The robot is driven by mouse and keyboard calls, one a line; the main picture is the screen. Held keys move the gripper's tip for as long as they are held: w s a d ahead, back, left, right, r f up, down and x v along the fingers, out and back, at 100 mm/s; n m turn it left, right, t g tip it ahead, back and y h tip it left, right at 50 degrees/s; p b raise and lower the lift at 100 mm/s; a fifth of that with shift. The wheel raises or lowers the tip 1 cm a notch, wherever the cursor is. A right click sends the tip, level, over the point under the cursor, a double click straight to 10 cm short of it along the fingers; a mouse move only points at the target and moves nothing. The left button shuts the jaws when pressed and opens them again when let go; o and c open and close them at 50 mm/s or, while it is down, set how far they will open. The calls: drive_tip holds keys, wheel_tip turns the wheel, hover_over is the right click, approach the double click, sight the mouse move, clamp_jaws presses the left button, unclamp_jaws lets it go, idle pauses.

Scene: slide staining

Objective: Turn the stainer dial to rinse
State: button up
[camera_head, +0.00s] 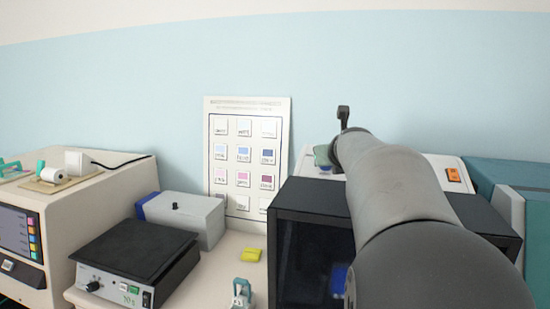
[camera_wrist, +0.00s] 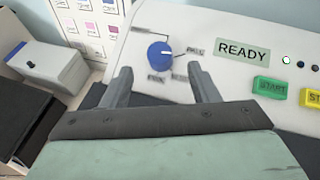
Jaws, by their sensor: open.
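The stainer's blue round dial (camera_wrist: 160,55) sits on a sloped white panel (camera_wrist: 225,80) in the wrist view. Its white pointer mark faces right, toward a label at the dial's right. Several small labels ring the dial, too blurred to read surely. My gripper (camera_wrist: 160,69) is open, with one fingertip at the lower left of the dial and the other at its lower right. The dial shows between and beyond the tips; I cannot tell whether they touch it. In the head view my arm hides the dial, and part of the white panel (camera_head: 440,165) shows behind it.
Right of the dial are a READY display (camera_wrist: 242,51), a green START button (camera_wrist: 270,87) and a yellow button (camera_wrist: 311,97). A dark-fronted box (camera_head: 300,240) stands below my arm. A hot plate (camera_head: 135,250), grey box (camera_head: 190,215) and colour chart (camera_head: 247,150) are left.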

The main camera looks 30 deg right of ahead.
drive_tip(key=x, duration=0.6)
drive_tip(key=shift+w+f, duration=0.15)
drive_tip(key=shift+c, duration=0.3)
drive_tip(key=c, duration=0.9)
